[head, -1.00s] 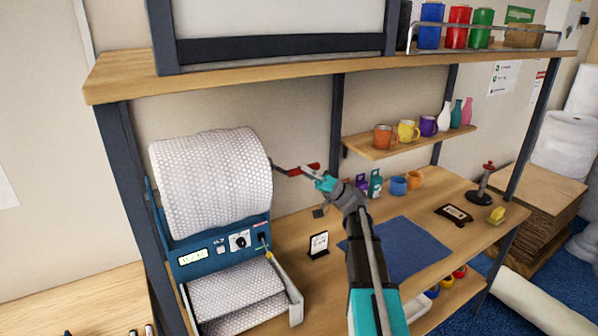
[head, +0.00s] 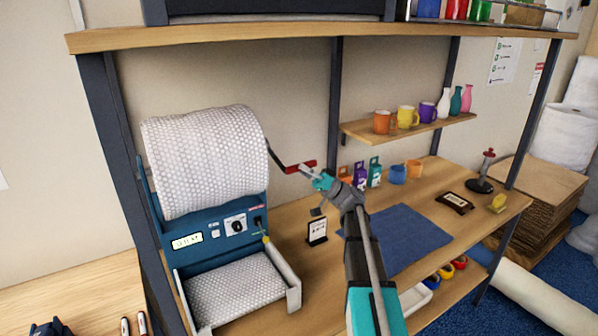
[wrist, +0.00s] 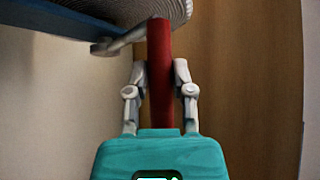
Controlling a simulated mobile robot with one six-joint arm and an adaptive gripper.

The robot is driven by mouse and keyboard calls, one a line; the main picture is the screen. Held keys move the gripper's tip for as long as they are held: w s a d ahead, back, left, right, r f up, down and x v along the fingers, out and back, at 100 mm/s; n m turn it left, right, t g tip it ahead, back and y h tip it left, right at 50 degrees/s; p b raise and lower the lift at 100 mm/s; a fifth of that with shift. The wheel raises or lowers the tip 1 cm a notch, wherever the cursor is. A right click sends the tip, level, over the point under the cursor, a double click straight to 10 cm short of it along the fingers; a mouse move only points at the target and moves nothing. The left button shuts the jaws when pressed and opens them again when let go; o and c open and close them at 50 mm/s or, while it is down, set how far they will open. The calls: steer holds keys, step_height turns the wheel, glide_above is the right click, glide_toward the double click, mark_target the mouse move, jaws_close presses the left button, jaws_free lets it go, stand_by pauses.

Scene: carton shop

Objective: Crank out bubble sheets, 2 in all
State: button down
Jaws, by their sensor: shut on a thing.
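The blue bubble-wrap machine (head: 210,238) stands on the bench at left, with a big white bubble roll (head: 205,160) on top. A dark crank arm (head: 278,160) reaches from the roll's right side to a red crank handle (head: 293,167). My gripper (head: 309,170) is shut on this handle. In the wrist view the red handle (wrist: 160,75) stands between the two fingers (wrist: 160,90). A bubble sheet (head: 235,290) lies in the tray (head: 294,299) in front of the machine. I cannot tell how many sheets lie there. The machine's display (head: 187,241) is too small to read.
A small sign (head: 317,230) stands on the bench near my arm. A blue mat (head: 400,240) lies to the right, with small boxes (head: 365,172) and cups behind it. Mugs and bottles stand on a small shelf (head: 410,130). The mat is clear.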

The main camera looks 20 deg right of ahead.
steer(key=shift+w, duration=0.2)
steer(key=shift+c, duration=2.4)
jaws_free()
steer(key=shift+w+f, duration=0.1)
steer(key=shift+w, duration=0.1)
steer(key=shift+s, duration=0.15)
